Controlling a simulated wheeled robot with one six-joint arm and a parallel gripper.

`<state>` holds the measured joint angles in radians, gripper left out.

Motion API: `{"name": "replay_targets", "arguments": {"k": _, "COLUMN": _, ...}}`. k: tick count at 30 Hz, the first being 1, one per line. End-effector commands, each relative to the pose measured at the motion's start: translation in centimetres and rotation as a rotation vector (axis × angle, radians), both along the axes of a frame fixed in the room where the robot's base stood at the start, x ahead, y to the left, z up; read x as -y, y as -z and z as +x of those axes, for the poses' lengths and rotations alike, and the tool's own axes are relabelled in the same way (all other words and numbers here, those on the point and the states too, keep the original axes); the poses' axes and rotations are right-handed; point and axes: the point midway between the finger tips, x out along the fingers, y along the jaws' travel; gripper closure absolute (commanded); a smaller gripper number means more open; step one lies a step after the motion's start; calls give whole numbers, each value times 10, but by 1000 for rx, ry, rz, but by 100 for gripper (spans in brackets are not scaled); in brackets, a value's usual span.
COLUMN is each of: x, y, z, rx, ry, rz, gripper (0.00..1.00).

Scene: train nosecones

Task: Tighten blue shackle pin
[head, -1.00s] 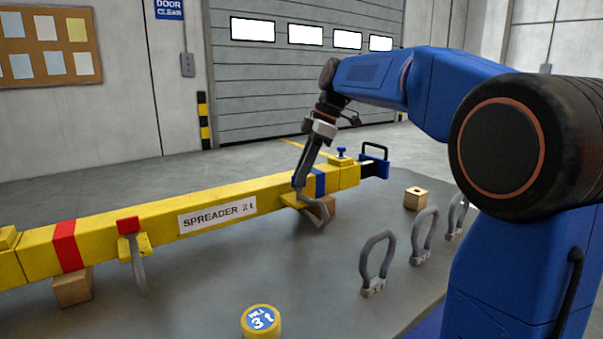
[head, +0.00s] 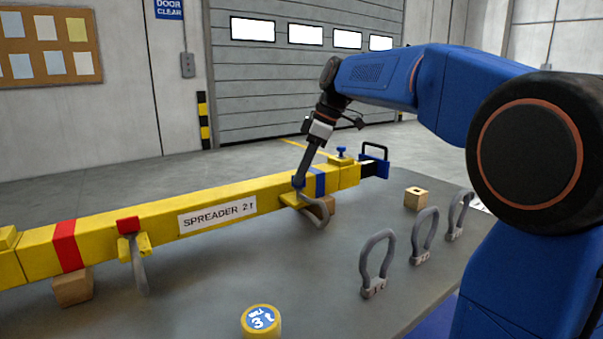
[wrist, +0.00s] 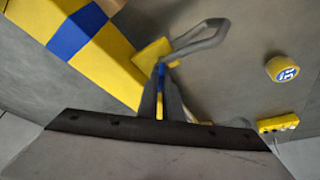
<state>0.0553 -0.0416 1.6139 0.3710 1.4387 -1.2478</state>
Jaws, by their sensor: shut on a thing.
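The yellow spreader beam (head: 100,229) lies across the bench and has a blue band (head: 320,181) near its right part. A grey shackle (head: 318,213) hangs at a yellow lug (head: 291,199) beside that band; it also shows in the wrist view (wrist: 203,43). My gripper (head: 299,184) points down at this lug. In the wrist view my gripper (wrist: 161,84) is shut on the blue shackle pin (wrist: 161,69), of which only a small blue part shows between the fingertips. The pin's threaded end is hidden.
A second shackle with a red pin head (head: 128,225) hangs at the beam's left part. Several loose grey shackles (head: 376,262) stand at the right. A wooden block (head: 416,197) and a round yellow 3 t piece (head: 261,322) are on the bench.

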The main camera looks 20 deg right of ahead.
Motion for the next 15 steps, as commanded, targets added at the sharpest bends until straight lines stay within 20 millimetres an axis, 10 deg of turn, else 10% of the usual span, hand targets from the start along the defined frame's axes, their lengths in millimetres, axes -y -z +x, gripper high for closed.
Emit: {"name": "replay_targets", "arguments": {"k": 15, "x": -3, "y": -1, "z": -4, "rx": 3, "ry": 486, "rz": 0, "gripper": 100}}
